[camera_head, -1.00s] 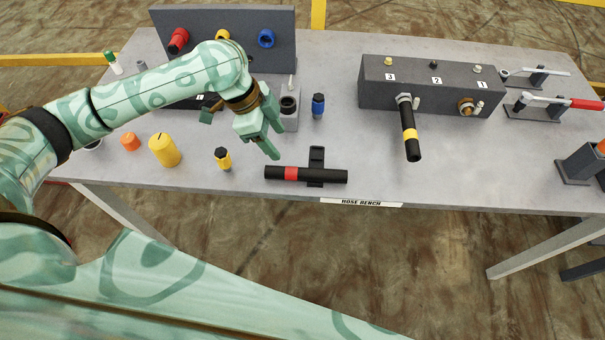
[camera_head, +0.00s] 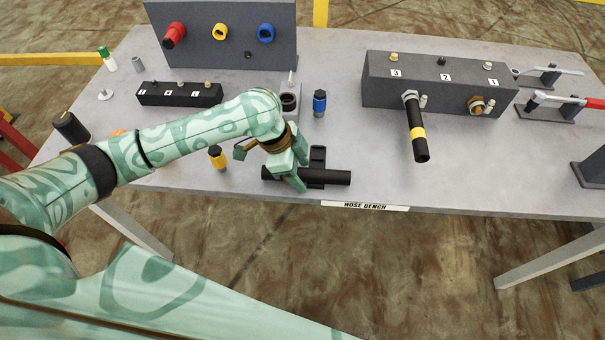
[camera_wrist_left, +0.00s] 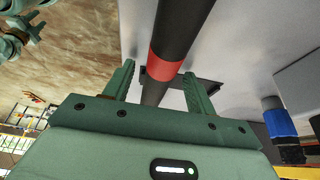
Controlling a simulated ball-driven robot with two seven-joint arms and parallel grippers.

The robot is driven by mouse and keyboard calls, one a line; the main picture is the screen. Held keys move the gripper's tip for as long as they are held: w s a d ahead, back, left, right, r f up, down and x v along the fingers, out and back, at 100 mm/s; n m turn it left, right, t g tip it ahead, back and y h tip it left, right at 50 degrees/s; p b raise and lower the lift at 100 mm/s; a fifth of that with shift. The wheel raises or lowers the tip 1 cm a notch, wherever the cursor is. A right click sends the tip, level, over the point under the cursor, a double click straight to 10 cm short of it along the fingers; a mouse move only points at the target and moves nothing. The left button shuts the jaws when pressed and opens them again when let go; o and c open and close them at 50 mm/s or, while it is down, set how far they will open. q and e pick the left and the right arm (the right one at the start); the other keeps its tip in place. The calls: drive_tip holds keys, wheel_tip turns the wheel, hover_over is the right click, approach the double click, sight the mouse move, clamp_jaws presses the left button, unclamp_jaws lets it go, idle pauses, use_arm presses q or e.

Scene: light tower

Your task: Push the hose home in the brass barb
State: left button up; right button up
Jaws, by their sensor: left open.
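A black hose (camera_head: 335,177) with a red band lies in a small dark cradle (camera_head: 317,155) near the bench's front edge. In the left wrist view the hose (camera_wrist_left: 177,28) runs between my left gripper's two fingers, with the red band (camera_wrist_left: 165,62) close to the fingertips. My left gripper (camera_head: 294,178) is open over the hose's left part and hides the band in the head view. Whether a finger touches the hose, I cannot tell. The brass barb (camera_head: 476,105) sticks out of the front of the grey block (camera_head: 440,90), below label 1.
A yellow-banded black hose (camera_head: 417,140) sticks out from the block below label 3. Yellow (camera_head: 218,158) and blue (camera_head: 319,103) fittings stand on the bench. Valve levers (camera_head: 570,102) are at the right. The bench front between the cradle and the yellow-banded hose is clear.

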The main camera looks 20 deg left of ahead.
use_arm(q)
drive_tip(key=c, duration=1.2)
drive_tip(key=shift+r, duration=0.1)
